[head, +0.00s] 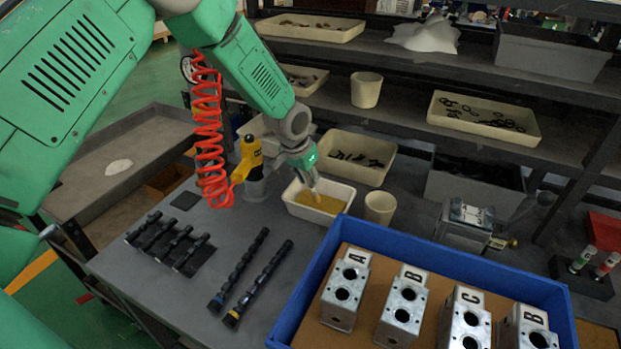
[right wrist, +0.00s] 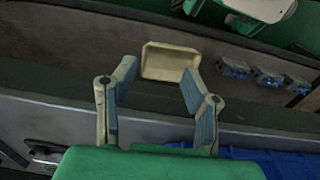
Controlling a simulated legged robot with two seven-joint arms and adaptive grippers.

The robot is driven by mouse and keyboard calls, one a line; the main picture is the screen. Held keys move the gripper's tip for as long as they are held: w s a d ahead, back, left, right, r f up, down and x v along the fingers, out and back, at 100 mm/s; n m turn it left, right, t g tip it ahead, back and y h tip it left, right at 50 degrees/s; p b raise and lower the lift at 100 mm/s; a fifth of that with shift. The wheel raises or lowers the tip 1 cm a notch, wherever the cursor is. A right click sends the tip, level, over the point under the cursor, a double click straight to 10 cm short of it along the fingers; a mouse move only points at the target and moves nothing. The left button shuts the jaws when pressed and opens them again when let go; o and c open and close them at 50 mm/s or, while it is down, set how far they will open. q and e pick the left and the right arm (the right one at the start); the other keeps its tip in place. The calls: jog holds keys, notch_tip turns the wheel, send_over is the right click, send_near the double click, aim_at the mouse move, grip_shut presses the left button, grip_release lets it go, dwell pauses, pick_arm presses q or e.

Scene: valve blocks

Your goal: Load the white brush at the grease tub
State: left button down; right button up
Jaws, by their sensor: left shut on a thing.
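The grease tub (head: 292,207) is a cream rectangular tray with yellow-brown grease in it, on the grey bench in the middle of the head view. My left gripper (head: 309,176) is above the tub, shut on the pale brush (head: 315,192), which points down. The brush's lower end is at the grease; I cannot tell how deep it reaches. Most of the handle is hidden by the gripper. My right gripper (right wrist: 159,68) shows in the right wrist view, with its fingers spread wide and nothing between them. It is not in the head view.
A blue-rimmed tray (head: 443,245) holds several metal valve blocks, front right. Black spools (head: 252,275) lie at front left. A yellow tool (head: 247,158) with a red coiled hose stands left of the tub. A cream cup (head: 380,207) and a parts bin (head: 357,157) are close by.

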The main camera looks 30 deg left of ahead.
pick_arm(q)
jog(key=shift+d+r, duration=0.1)
jog(key=shift+d, duration=0.25)
jog(key=shift+a, duration=0.2)
jog(key=shift+d+p, duration=0.1)
jog(key=shift+p, duration=0.2)
pick_arm(e)
jog(key=shift+d+r, duration=0.15)
jog(key=shift+r, duration=0.15)
dwell(0.8)
pick_arm(q)
jog(key=shift+d, duration=0.35)
pick_arm(e)
jog(key=shift+d, duration=0.3)
